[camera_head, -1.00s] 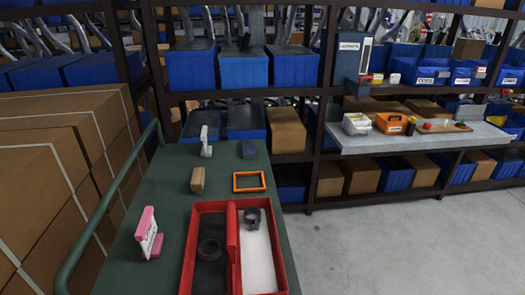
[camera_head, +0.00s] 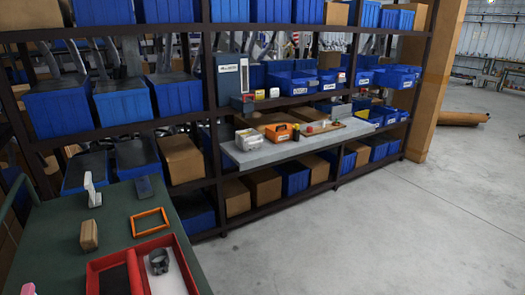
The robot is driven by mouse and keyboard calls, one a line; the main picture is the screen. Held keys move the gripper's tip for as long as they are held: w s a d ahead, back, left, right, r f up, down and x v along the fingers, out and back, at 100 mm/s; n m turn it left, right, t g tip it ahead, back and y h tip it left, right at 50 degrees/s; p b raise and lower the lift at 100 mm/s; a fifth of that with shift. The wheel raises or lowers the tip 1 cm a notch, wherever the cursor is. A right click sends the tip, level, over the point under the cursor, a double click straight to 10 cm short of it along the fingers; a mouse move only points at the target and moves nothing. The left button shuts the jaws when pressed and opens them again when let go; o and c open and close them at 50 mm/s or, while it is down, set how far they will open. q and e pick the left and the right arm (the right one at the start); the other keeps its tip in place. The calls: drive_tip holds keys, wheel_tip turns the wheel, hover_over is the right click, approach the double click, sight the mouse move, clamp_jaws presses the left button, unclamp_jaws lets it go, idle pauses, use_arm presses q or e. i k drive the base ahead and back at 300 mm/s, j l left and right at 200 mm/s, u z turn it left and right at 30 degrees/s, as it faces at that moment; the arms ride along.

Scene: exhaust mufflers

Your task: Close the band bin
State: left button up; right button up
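Several open blue bins with small white labels stand in rows on the shelf rack. One labelled bin (camera_head: 291,83) is in the upper row, with others to its right, such as this labelled bin (camera_head: 368,78). A lower labelled bin (camera_head: 368,117) is beyond the right end of the grey shelf board. The labels are too small to read, so I cannot tell which is the band bin or how far any bin is pulled out. Neither gripper is in view.
A green cart top (camera_head: 60,225) at lower left carries a red two-part tray (camera_head: 172,240) with a dark clamp (camera_head: 158,262), an orange frame (camera_head: 149,222) and a wooden block (camera_head: 89,235). The grey shelf board (camera_head: 270,152) holds an orange case (camera_head: 282,131). Open concrete floor (camera_head: 400,220) lies right.

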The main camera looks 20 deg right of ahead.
sight(394, 80)
drive_tip(key=z, duration=1.75)
drive_tip(key=i+z, duration=0.15)
drive_tip(key=i, duration=5.8)
